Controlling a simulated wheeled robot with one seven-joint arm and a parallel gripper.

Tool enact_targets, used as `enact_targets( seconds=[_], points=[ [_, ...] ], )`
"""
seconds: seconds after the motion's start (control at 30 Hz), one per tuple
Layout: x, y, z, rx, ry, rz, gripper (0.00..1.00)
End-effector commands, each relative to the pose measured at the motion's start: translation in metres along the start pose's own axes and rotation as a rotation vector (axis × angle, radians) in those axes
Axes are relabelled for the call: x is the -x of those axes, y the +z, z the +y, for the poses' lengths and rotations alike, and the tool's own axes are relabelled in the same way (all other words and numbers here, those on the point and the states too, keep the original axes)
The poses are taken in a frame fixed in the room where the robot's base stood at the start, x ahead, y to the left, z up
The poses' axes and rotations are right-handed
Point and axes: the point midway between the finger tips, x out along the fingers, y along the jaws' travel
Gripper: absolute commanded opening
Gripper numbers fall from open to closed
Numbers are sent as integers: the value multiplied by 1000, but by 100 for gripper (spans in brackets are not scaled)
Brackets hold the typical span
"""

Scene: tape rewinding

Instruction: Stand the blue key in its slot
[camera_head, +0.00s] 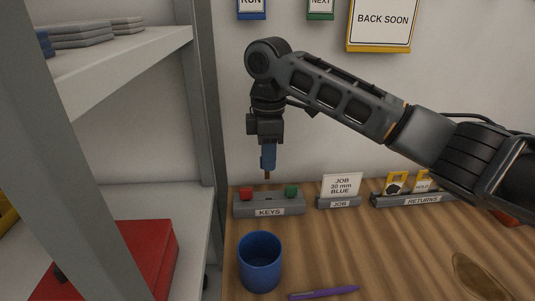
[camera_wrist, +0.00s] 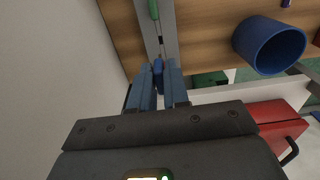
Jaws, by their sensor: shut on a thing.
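My gripper (camera_head: 267,168) points straight down above the grey KEYS rack (camera_head: 240,209). In the wrist view, my gripper (camera_wrist: 161,72) has its two blue fingers shut on the blue key (camera_wrist: 158,66). A narrow brownish tip hangs below the fingers in the head view, apart from the rack. The red key (camera_head: 246,193) stands at the rack's left and the green key (camera_head: 291,190) at its right. A dark slot (camera_head: 268,197) shows between them, under the gripper. The wrist view also shows the rack (camera_wrist: 170,22) and green key (camera_wrist: 154,9); the fingers hide most of the blue key.
A blue cup (camera_head: 260,265) stands in front of the rack, with a purple pen (camera_head: 324,292) beside it. A JOB holder (camera_head: 338,202) and a RETURNS rack (camera_head: 420,199) stand to the right. A grey shelf post (camera_head: 207,110) is close on the left.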

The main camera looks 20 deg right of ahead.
Motion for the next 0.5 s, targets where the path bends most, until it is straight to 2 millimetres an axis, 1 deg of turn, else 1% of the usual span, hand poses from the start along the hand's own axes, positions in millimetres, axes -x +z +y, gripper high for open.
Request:
enact_targets(
  seconds=[0.03, 0.2, 0.37, 0.5],
  points=[
    [-8, 0, 0, 0, 0, 0, 0],
    [-24, 0, 0, 0, 0, 1, 0],
    [-38, 0, 0, 0, 1, 0, 0],
    [-45, 0, 0, -1, -1, 1, 0]
  ],
)
